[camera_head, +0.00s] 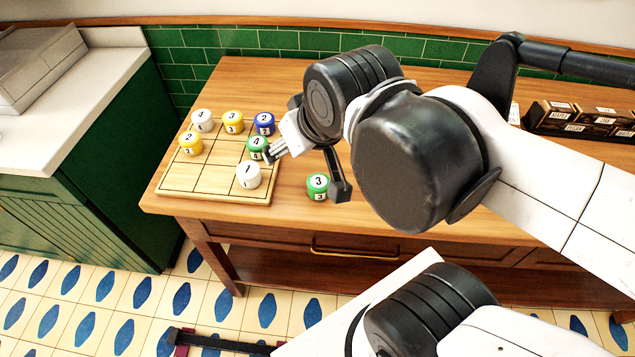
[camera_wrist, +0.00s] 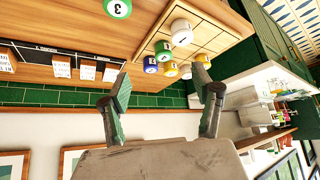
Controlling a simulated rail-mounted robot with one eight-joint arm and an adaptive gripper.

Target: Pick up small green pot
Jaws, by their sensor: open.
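One green pot (camera_head: 317,187) with a white top marked 3 stands upright on the wooden counter, right of the board; it also shows at the top edge of the wrist view (camera_wrist: 118,8). Another green pot (camera_head: 256,148), marked 4, stands on the wooden grid board (camera_head: 210,185); the wrist view shows it too (camera_wrist: 163,48). My gripper (camera_head: 305,172) is open and empty above the counter, its fingers spread. In the head view one fingertip is near the pot marked 4, the other beside the pot marked 3. Contact cannot be told there; in the wrist view (camera_wrist: 161,84) both pots appear apart from the fingers.
Several other pots stand on the board: white (camera_head: 248,176), blue (camera_head: 265,124), and yellow (camera_head: 190,143). A dark tray of boxes (camera_head: 580,122) sits at the counter's right. Green tiles (camera_head: 200,55) back the counter. Bare wood lies in front of the tiles.

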